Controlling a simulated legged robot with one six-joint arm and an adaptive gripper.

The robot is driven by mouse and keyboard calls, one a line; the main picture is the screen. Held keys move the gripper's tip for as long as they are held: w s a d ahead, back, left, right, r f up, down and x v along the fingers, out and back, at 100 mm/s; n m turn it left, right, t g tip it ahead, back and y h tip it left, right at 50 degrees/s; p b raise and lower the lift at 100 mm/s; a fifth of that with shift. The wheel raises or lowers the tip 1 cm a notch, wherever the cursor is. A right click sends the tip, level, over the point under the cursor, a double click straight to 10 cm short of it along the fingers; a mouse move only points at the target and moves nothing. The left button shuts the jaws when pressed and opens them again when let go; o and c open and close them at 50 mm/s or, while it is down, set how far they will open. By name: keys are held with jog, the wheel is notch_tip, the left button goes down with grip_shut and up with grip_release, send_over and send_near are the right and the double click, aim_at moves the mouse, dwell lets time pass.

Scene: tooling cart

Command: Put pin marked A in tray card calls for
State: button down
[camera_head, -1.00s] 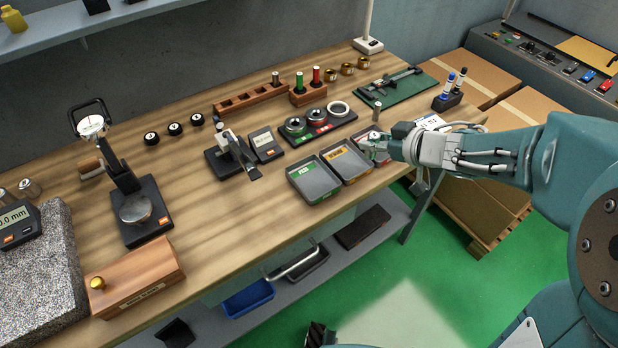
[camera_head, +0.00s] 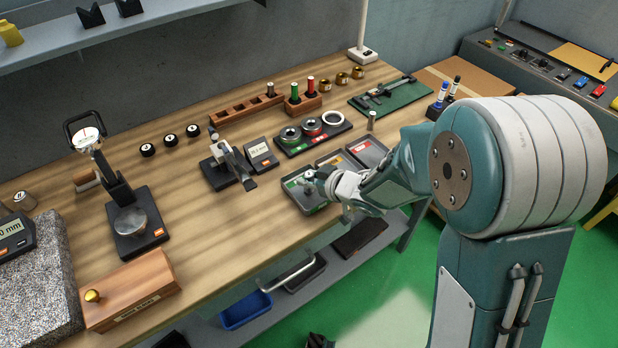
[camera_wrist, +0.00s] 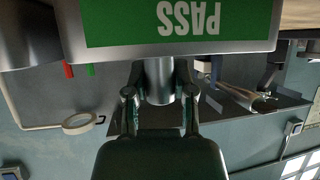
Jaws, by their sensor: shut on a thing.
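My gripper (camera_head: 318,180) is shut on a plain metal pin (camera_wrist: 159,84), seen between the fingers in the wrist view. No letter on the pin is legible. The gripper is over the green-labelled tray (camera_head: 296,184), the leftmost of three. Its green PASS label (camera_wrist: 185,22) fills the top of the wrist view, upside down, close to the pin; I cannot tell whether they touch. The middle tray (camera_head: 338,163) and the right, red-labelled tray (camera_head: 372,154) are partly covered by my arm. The card is not visible now.
Another metal pin (camera_head: 371,121) stands on the bench behind the right tray. Bare bench lies left of the trays.

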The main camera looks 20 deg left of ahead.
jog(key=shift+a+f, duration=0.2)
jog(key=shift+a, duration=0.1)
jog(key=shift+c, duration=2.2)
grip_release()
jog(key=shift+d, duration=0.25)
jog(key=shift+a, duration=0.1)
jog(key=shift+s+d+r, duration=0.1)
jog(key=shift+d+r, duration=0.1)
jog(key=v, duration=1.1)
jog(key=shift+s+d, duration=0.15)
jog(key=shift+s, duration=0.05)
